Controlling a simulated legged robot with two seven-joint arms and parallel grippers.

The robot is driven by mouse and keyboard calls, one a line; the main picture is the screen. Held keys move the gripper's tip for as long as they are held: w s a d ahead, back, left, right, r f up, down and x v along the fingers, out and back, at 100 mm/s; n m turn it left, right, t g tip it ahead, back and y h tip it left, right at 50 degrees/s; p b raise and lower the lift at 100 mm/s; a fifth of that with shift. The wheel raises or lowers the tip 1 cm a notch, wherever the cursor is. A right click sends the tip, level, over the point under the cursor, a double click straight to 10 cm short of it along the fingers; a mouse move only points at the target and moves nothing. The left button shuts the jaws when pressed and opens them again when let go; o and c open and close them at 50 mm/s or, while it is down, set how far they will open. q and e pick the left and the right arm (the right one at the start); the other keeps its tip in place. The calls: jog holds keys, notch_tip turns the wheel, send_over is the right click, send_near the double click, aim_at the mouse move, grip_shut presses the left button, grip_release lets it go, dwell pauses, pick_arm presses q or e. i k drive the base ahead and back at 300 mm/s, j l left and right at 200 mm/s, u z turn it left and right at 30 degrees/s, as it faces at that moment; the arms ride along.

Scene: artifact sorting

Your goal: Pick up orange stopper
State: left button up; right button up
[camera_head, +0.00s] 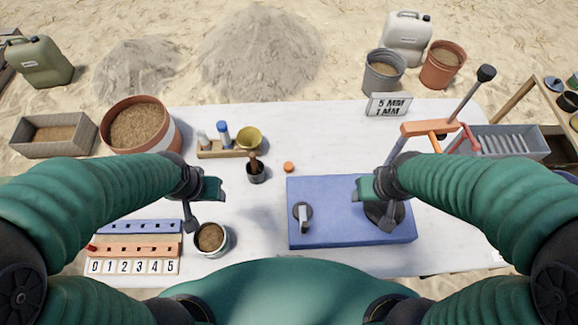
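The orange stopper (289,167) is a small round piece lying alone on the white table, a little above the blue board's top left corner. My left gripper (206,206) is left of the stopper and nearer to me, above the table and apart from it. Its two fingers look spread, with nothing between them. My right gripper (373,206) is above the right part of the blue board (335,225), to the right of the stopper. Its fingers also look spread and empty. The stopper is in full view.
A dark cup with a brown-handled tool (255,172) stands just left of the stopper. A wooden rack (222,151) with bottles and a yellow bowl (249,138) are behind it. A sand-filled cup (211,238) stands below my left gripper. The table right of the stopper is clear.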

aim_at(288, 166)
jog(key=l+z, duration=0.15)
jog(key=l, duration=0.25)
jog(key=i+l+z, duration=0.2)
jog(key=l, duration=0.25)
jog(key=l+z, duration=0.15)
jog(key=l, duration=0.25)
